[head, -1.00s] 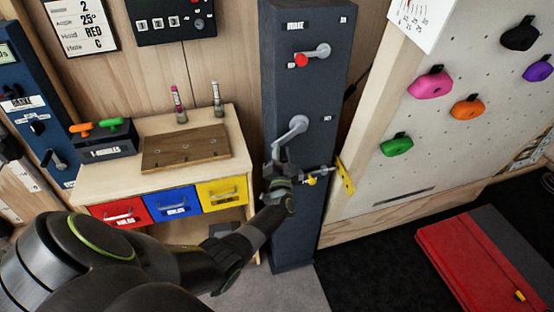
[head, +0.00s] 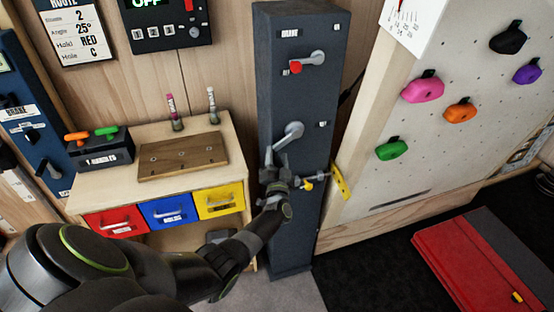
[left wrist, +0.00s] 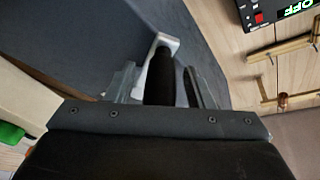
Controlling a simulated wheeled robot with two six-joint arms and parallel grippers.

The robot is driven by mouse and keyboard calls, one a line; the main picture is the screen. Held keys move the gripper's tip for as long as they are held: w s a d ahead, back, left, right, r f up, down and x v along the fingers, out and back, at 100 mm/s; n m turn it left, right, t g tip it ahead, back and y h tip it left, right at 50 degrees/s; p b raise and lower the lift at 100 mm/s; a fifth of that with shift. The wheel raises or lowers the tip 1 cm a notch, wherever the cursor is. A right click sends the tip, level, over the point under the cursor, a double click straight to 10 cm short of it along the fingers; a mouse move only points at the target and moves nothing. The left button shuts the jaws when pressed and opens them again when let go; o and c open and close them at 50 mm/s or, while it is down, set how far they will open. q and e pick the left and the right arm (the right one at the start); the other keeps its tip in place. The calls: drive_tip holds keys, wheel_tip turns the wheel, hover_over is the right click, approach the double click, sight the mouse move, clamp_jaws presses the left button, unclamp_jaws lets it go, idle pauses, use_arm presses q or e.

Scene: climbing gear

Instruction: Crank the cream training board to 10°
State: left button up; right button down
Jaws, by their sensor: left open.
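The cream training board (head: 450,60) leans at the right of the head view, with colored holds on it. A grey column (head: 300,90) stands to its left. The crank (head: 290,132) is a light grey arm on the column, and it also shows in the left wrist view (left wrist: 165,42). Its black grip (left wrist: 160,75) lies between the fingers of my left gripper (head: 272,168), with a gap visible at the right finger. The gripper is open around the grip. In the head view my gripper hides the grip. My right gripper is out of view.
A brake lever with a red knob (head: 296,67) sits higher on the column. A yellow perforated bracket (head: 341,183) and a yellow-knobbed pin (head: 307,186) are beside my left gripper. A white angle scale (head: 410,18) is on the board's edge. A wooden cabinet (head: 95,200) stands left.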

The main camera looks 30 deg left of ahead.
use_arm(q)
drive_tip(key=shift+s+d+f, duration=0.2)
drive_tip(key=shift+s+f, duration=0.05)
drive_tip(key=shift+s, duration=0.15)
drive_tip(key=b+v, duration=0.1)
drive_tip(key=v, duration=1.5)
drive_tip(key=shift+s, duration=0.2)
drive_tip(key=shift+d+f, duration=0.1)
drive_tip(key=shift+d, duration=0.05)
drive_tip(key=s+d+f+g+h+b, duration=0.1)
drive_tip(key=s+f+g+h, duration=0.3)
drive_tip(key=f, duration=0.6)
drive_tip(key=s+d+f+m+g+h+b, duration=0.1)
drive_tip(key=s+f+h, duration=0.2)
drive_tip(key=s+f, duration=0.6)
drive_tip(key=s+d+f+g+h+b, duration=0.1)
drive_tip(key=s+f+g+h, duration=0.15)
drive_tip(key=f, duration=0.95)
drive_tip(key=s+a+f+n+g, duration=0.1)
drive_tip(key=s+f+g, duration=0.2)
drive_tip(key=s, duration=0.7)
drive_tip(key=s+a+f+n+g+b, duration=0.1)
drive_tip(key=s+f+g, duration=0.2)
drive_tip(key=s+f, duration=0.3)
drive_tip(key=s+a+f+n+g, duration=0.1)
drive_tip(key=s+f+g, duration=0.2)
drive_tip(key=s, duration=1.1)
drive_tip(key=shift+a+f+n+h, duration=0.15)
drive_tip(key=shift+f+n+h, duration=0.25)
drive_tip(key=shift+f, duration=0.55)
